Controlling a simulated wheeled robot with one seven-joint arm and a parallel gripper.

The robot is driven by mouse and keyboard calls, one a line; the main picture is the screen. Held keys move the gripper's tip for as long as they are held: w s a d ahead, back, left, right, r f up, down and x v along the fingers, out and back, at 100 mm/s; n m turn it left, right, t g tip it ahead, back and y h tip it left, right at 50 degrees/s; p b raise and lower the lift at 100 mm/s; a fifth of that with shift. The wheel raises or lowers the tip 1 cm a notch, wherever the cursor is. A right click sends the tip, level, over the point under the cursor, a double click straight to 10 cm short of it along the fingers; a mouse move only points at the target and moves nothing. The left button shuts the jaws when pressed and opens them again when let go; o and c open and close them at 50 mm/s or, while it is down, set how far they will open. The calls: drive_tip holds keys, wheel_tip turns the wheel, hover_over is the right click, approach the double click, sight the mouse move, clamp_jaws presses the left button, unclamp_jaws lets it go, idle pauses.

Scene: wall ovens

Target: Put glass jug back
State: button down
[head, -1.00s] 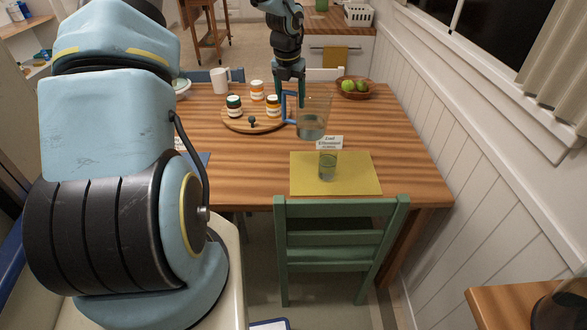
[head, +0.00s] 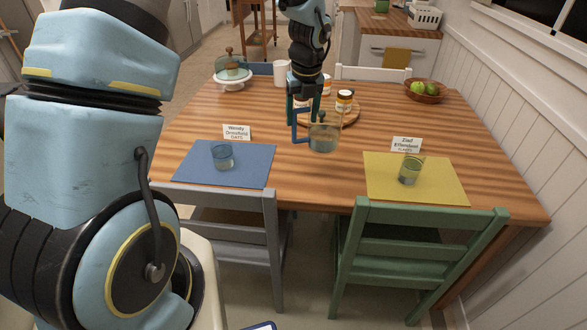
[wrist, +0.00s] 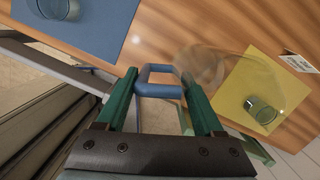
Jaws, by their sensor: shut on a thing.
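The glass jug (head: 323,138) is clear with a blue handle (head: 298,125) and seems to hold a little water. In the head view it is in front of the round wooden board, between the two place mats. My gripper (head: 303,102) is shut on the handle, and the wrist view shows the blue handle (wrist: 158,90) between the green fingers of my gripper (wrist: 160,78). The jug's glass body (wrist: 205,65) is faint there. I cannot tell whether its base touches the table.
A blue mat (head: 250,175) and a yellow mat (head: 430,187) each bear a glass, with name cards behind. The round board (head: 352,116) holds several jars. A fruit bowl (head: 426,94) and a domed cake stand (head: 232,82) stand farther back. Chairs line the front edge.

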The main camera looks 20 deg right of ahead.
sight(301, 139)
drive_tip(key=f, duration=0.2)
drive_tip(key=f+p, duration=0.1)
drive_tip(key=f, duration=0.1)
drive_tip(key=shift+w+a+f, duration=0.1)
drive_tip(key=shift+a+f, duration=0.1)
drive_tip(key=shift+f, duration=0.15)
drive_tip(key=shift+f+p, duration=0.85)
drive_tip(key=shift+f, duration=1.7)
unclamp_jaws()
drive_tip(key=shift+f, duration=0.1)
